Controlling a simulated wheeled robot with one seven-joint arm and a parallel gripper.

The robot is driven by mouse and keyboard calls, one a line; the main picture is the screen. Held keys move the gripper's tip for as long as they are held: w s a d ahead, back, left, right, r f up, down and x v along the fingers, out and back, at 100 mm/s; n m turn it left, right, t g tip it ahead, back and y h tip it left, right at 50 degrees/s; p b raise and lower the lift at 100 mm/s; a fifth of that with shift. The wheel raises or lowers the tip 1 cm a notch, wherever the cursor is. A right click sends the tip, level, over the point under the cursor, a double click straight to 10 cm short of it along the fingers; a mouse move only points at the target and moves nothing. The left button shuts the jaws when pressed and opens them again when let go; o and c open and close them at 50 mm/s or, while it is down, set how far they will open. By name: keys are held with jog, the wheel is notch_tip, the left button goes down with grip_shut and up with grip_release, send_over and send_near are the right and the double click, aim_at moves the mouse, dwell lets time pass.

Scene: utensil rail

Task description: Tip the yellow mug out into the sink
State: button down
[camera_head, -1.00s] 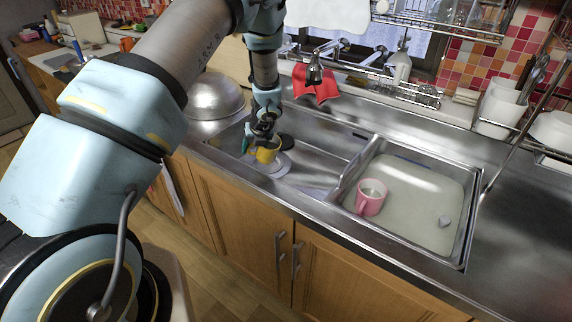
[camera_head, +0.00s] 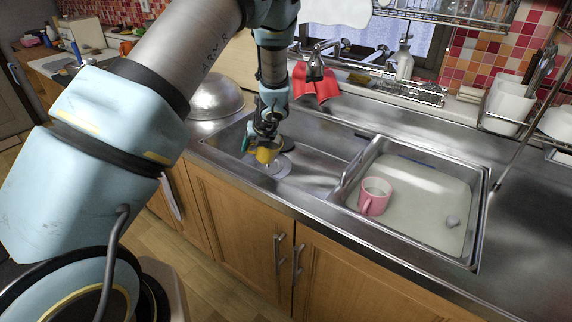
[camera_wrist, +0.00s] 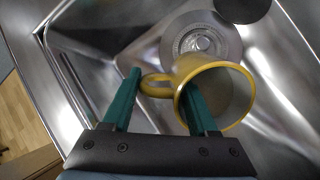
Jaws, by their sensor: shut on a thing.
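The yellow mug (camera_head: 266,155) hangs from my gripper (camera_head: 264,138) over the left basin of the sink (camera_head: 318,160). In the wrist view the mug (camera_wrist: 238,72) is tilted, with its rim towards the camera. My gripper's green fingers (camera_wrist: 160,84) are shut on it at the handle side; the handle lies between them, and the right finger overlaps the mouth. The round drain (camera_wrist: 200,38) is just behind the mug.
A metal bowl (camera_head: 214,97) sits left of the sink. The faucet (camera_head: 316,68) and a red cloth (camera_head: 316,86) are behind.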

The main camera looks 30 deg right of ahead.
jog(key=shift+s+d+r+t+y+b, duration=0.3)
jog(key=shift+s+r+t+b, duration=0.35)
jog(key=shift+b, duration=2.6)
jog(key=shift+s+d+r+t+y+b, duration=0.3)
jog(key=shift+s+t+b, duration=0.65)
jog(key=shift+b, duration=2.25)
jog(key=shift+s+r+t+y+b, duration=0.1)
jog(key=shift+r+t+y+b, duration=0.45)
jog(key=shift+b, duration=1.9)
jog(key=shift+s+r+t+y+b, duration=0.1)
jog(key=shift+r+t+b, duration=0.45)
jog(key=shift+t+b, duration=1.4)
